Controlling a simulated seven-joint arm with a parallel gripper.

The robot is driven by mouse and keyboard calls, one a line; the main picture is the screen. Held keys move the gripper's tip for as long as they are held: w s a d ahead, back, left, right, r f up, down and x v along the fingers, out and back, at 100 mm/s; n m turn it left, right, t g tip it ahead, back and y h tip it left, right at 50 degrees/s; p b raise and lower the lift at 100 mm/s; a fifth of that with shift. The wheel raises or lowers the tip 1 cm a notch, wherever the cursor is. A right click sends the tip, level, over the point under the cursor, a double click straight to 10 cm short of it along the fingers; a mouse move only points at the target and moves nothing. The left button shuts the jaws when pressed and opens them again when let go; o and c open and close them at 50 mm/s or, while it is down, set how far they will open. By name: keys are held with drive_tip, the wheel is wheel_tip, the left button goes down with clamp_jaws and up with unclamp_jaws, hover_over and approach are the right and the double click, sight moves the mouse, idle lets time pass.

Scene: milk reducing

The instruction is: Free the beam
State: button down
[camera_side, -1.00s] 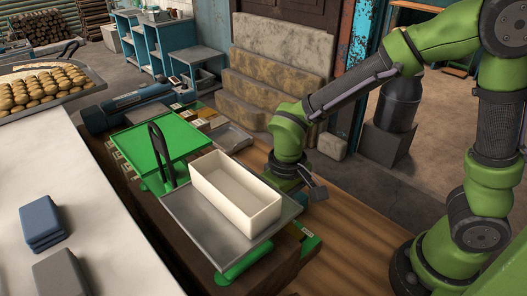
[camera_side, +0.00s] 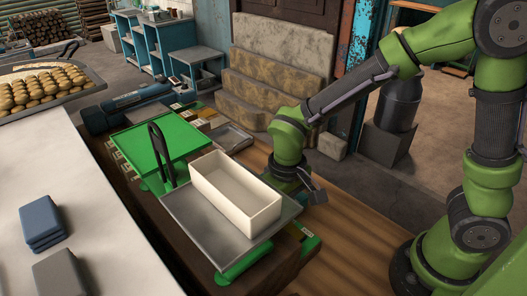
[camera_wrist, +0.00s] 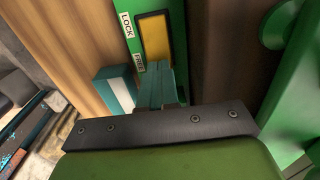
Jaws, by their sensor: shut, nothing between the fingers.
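A balance scale stands on the wooden bench, with a green plate (camera_side: 160,146) on its left and a grey pan (camera_side: 205,228) on its right. The beam itself is not clearly visible. In the wrist view, a green lock plate (camera_wrist: 131,27) has a yellow slot (camera_wrist: 155,38) and the labels LOCK and FREE. A teal and white block (camera_wrist: 117,91) lies beside it, left of my fingers; I cannot tell what it belongs to. My gripper (camera_wrist: 158,88) is shut and empty, close to the FREE end of the plate. In the side view the fingers are hidden behind the white box.
A white open box (camera_side: 236,200) sits on the grey pan, close to my wrist. A black upright handle (camera_side: 160,152) rises between the two plates. Stone steps (camera_side: 270,85) stand behind the bench. A white table (camera_side: 110,225) with blue-grey blocks is at the left.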

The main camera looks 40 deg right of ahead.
drive_tip(key=shift+f, duration=0.8)
idle(0.4)
drive_tip(key=shift+r, duration=3.55)
